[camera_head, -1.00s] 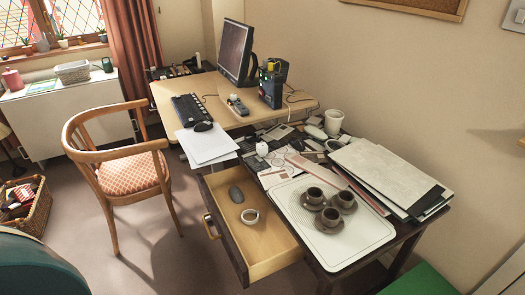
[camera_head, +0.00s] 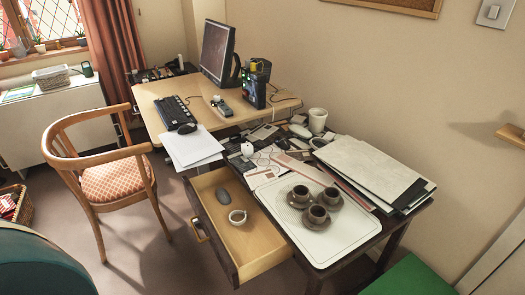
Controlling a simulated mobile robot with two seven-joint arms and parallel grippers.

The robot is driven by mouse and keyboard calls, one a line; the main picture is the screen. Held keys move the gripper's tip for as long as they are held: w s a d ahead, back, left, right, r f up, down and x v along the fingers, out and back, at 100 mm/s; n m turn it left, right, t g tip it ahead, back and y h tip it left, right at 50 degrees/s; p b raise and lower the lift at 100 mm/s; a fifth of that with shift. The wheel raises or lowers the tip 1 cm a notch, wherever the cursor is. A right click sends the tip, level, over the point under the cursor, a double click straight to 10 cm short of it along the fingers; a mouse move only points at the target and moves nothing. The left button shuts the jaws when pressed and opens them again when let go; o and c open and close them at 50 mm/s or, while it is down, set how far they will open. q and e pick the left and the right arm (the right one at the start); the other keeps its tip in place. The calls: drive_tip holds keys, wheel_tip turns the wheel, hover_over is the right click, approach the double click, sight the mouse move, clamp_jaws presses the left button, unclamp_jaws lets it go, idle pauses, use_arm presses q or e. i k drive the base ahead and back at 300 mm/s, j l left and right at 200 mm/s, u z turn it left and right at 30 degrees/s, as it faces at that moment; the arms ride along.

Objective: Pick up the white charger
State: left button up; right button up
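A small white block that looks like the white charger (camera_head: 247,149) sits on the cluttered part of the dark desk (camera_head: 369,243), near its left edge. Thin pale cable seems to lie beside it among papers and flat items. It is too small to make out details. Neither of my grippers shows in the head view.
A white tray (camera_head: 335,242) with brown cups (camera_head: 318,215) covers the desk's near end. A stack of boards (camera_head: 370,168) and a white mug (camera_head: 317,119) stand right of the clutter. The open drawer juts out at the front. A wooden chair (camera_head: 100,165) stands left.

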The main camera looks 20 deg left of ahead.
sight(247, 149)
drive_tip(key=j+z, duration=0.5)
drive_tip(key=z, duration=0.2)
drive_tip(key=j+z, duration=0.3)
drive_tip(key=k+j+z, duration=0.15)
drive_tip(key=j, duration=0.15)
drive_tip(key=j+z, duration=0.15)
drive_tip(key=j, duration=0.2)
drive_tip(key=k+j+z, duration=0.15)
drive_tip(key=j, duration=0.15)
drive_tip(key=k+j, duration=0.15)
drive_tip(key=j, duration=0.25)
drive_tip(key=k+j+z, duration=0.1)
drive_tip(key=j, duration=0.3)
drive_tip(key=k+j, duration=0.25)
drive_tip(key=j, duration=0.15)
drive_tip(key=k+j+z, duration=0.1)
drive_tip(key=j, duration=0.3)
drive_tip(key=k+j, duration=0.25)
drive_tip(key=j, duration=0.15)
drive_tip(key=i+j, duration=0.55)
drive_tip(key=i, duration=0.15)
